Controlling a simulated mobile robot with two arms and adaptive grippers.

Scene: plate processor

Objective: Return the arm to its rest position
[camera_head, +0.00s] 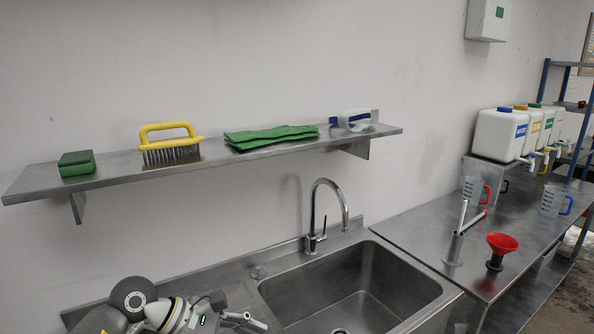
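My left arm comes in at the bottom left of the head view, and its gripper (247,319) is low over the steel drainboard, left of the sink basin. Its fingers point to the right. They are small and partly cut off by the lower picture edge, so whether they are open or shut is unclear. I see no object between them. My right gripper is not in view.
The sink (345,290) with its tap (318,215) lies right of my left gripper. A wall shelf (215,158) holds a sponge, a yellow brush and green gloves. The right counter (415,238) carries jugs, a red funnel (502,243) and white canisters (496,135).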

